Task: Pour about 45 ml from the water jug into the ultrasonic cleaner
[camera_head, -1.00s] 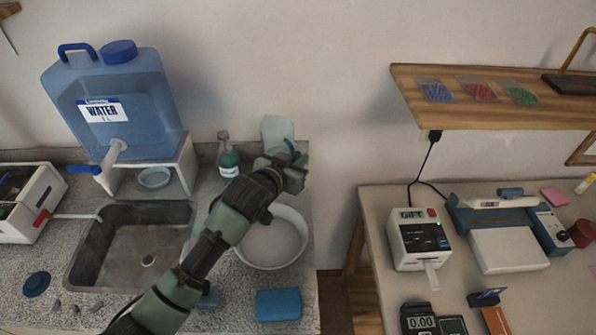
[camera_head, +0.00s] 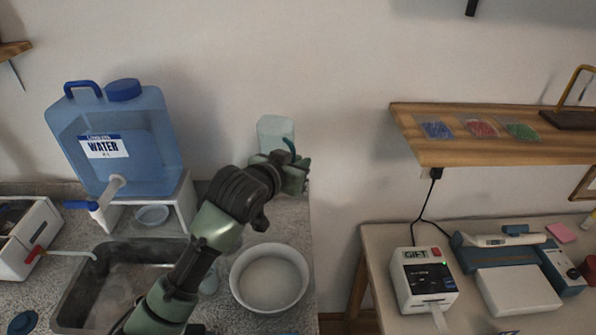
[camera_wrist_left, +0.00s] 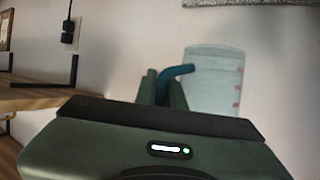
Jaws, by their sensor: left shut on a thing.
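The water jug (camera_head: 276,131) is a pale, see-through vessel with a blue handle. My left gripper (camera_head: 290,165) is shut on that handle and holds the jug up in front of the wall, above the back of the counter. In the left wrist view the jug (camera_wrist_left: 215,82) shows right of the gripper (camera_wrist_left: 163,88), with red marks on its side. It looks about upright; I cannot tell its water level. A white box with a dark open top and a red tap, seemingly the ultrasonic cleaner (camera_head: 28,240), stands at the left edge, partly cut off. My right gripper is out of view.
A large blue water container (camera_head: 115,145) stands on a white stand behind the sink (camera_head: 75,285). A white basin (camera_head: 270,278) sits on the counter below my arm. A wooden shelf (camera_head: 500,150) and a table with devices (camera_head: 424,280) are at the right.

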